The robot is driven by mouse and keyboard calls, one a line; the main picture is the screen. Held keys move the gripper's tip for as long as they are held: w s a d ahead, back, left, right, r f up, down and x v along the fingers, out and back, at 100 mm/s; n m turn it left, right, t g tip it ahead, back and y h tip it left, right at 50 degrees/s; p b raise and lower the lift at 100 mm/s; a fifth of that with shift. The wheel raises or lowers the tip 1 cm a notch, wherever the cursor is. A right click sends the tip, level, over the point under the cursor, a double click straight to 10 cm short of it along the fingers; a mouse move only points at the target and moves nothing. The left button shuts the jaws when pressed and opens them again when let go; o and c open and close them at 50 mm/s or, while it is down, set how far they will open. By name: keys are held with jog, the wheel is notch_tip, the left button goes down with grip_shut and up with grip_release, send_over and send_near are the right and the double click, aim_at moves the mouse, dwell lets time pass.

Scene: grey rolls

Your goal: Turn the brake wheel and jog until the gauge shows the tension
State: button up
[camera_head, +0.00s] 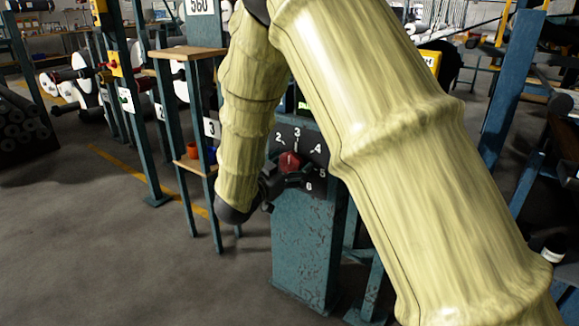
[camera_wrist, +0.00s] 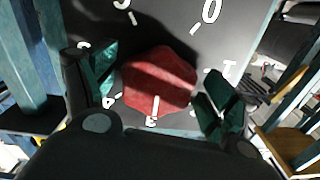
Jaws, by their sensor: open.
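A red brake wheel (camera_head: 289,162), a faceted knob, sits on a dark dial plate (camera_head: 316,146) with white numbers, on top of a worn blue post (camera_head: 300,245). My gripper (camera_head: 287,181) is at the near side of the wheel. In the wrist view, the red wheel (camera_wrist: 158,78) lies between the two open green-padded fingers of my gripper (camera_wrist: 160,87), one at each side. Whether either finger touches it I cannot tell. The wheel's white line points at about 3 on the dial plate (camera_wrist: 165,20). I cannot make out a gauge; my arm hides part of the head view.
Rolls (camera_head: 15,125) are stacked far left. The floor at front left is clear.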

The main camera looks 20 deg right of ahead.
jog(key=shift+d, duration=0.1)
jog(key=c, duration=1)
jog(key=shift+m, duration=0.3)
jog(key=m+p, duration=0.2)
jog(key=m, duration=0.2)
jog(key=shift+m+p, duration=0.3)
jog(key=shift+p, duration=0.05)
jog(key=m, duration=0.3)
jog(key=shift+m+p, duration=0.3)
jog(key=shift+m, duration=1.5)
